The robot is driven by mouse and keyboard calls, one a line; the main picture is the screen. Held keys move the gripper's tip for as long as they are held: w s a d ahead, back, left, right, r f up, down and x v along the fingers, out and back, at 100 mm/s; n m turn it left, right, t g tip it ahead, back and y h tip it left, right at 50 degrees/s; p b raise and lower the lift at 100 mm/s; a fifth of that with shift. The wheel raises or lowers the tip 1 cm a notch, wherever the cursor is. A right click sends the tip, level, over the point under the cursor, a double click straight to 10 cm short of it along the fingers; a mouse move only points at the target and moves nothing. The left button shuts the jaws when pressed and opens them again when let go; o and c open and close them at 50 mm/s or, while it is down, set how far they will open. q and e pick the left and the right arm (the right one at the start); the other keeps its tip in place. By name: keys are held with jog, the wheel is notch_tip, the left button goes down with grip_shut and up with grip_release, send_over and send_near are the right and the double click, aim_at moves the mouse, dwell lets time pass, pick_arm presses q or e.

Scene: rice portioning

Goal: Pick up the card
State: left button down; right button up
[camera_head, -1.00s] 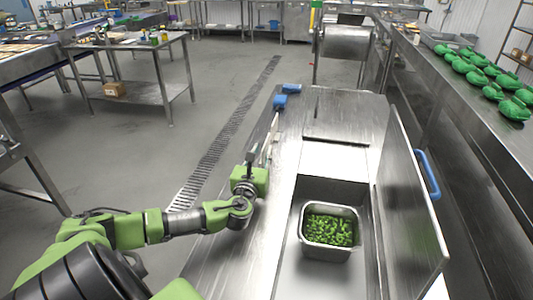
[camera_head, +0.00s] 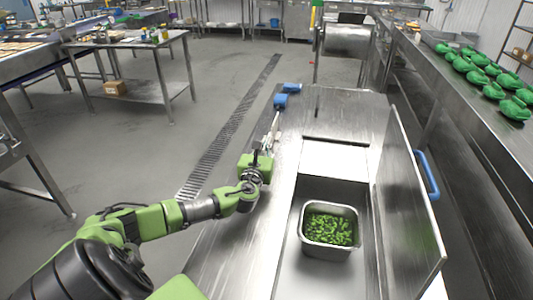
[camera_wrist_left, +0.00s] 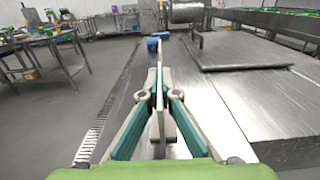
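Two blue objects lie beyond the fingertips at the counter's far left edge: a nearer one (camera_head: 280,102) and a farther one (camera_head: 292,88). My right gripper is not in view.
A steel pan (camera_head: 307,236) of chopped green food sits in a recess of the counter. An upright steel panel (camera_head: 407,185) with a blue handle (camera_head: 427,174) stands to its right. Several green bowls (camera_head: 494,91) are on the right-hand bench. Open floor lies left.

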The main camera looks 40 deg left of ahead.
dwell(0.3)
pick_arm(q)
jog(key=shift+r, duration=0.5)
notch_tip(320, 180, up, 3)
jog(key=shift+a+f, duration=0.1)
jog(key=shift+f, duration=0.1)
jog(key=s+a+r, duration=0.8)
jog(key=a+r, duration=0.1)
jog(key=a, duration=0.2)
jog(key=shift+r, duration=0.2)
jog(key=shift+a, duration=0.1)
